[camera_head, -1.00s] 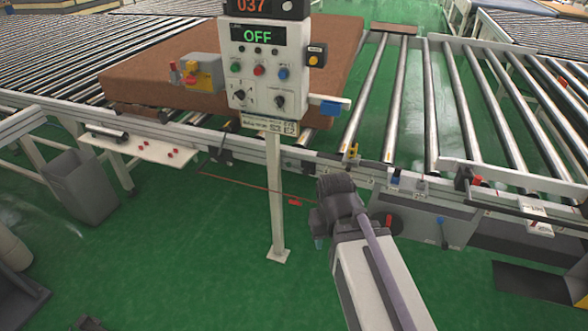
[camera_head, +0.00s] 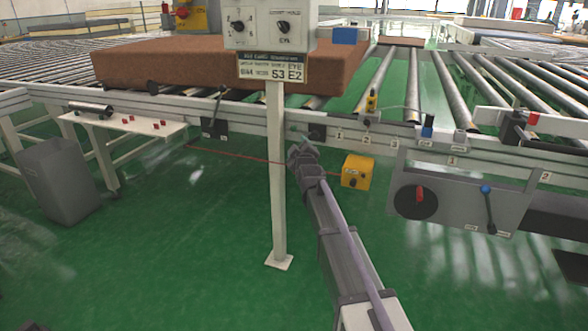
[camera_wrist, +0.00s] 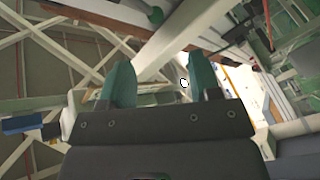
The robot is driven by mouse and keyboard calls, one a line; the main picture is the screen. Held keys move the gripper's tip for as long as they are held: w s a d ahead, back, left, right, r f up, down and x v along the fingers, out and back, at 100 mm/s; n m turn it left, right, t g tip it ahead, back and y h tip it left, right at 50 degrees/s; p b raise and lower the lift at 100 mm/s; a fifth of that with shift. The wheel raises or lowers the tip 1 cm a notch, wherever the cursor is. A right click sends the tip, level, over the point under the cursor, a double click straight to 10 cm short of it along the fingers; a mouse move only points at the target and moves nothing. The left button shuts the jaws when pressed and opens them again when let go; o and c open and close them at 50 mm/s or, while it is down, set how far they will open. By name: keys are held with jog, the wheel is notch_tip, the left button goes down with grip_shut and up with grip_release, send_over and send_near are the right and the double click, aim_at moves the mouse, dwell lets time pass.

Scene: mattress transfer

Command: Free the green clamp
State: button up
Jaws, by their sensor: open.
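I cannot make out the green clamp for certain. A small dark green part (camera_wrist: 156,15) shows at the top of the wrist view, against a pale beam; I cannot tell if it is the clamp. My gripper (camera_wrist: 162,72) has two teal fingers standing apart, with nothing seen between them. In the head view my gripper (camera_head: 297,136) points away from me at the conveyor's front rail (camera_head: 250,112), just right of the panel post. Its fingertips are small there, and I cannot tell whether they touch the rail.
The white post (camera_head: 278,210) of the control panel (camera_head: 268,30) stands close left of my gripper. A yellow box (camera_head: 357,171) is to its right. A brown mattress (camera_head: 160,68) lies on the rollers. A grey bin (camera_head: 62,180) stands left. The green floor in front is mostly clear.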

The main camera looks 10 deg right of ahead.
aim_at(294, 130)
jog(key=w+f, duration=0.1)
jog(key=w+f+t+b, duration=0.1)
jog(key=shift+w+f+n+b, duration=0.15)
jog(key=shift+f+n+b, duration=0.15)
jog(key=shift+n, duration=0.1)
jog(key=shift+w+r+t, duration=0.25)
jog(key=shift+t, duration=0.25)
jog(key=shift+r, duration=0.5)
jog(key=p+x, duration=0.2)
jog(key=x, duration=0.8)
jog(key=shift+w+d+r+p, duration=0.15)
jog(key=shift+w+p, duration=0.2)
jog(key=shift+c, duration=0.5)
grip_shut()
jog(key=shift+s, duration=0.1)
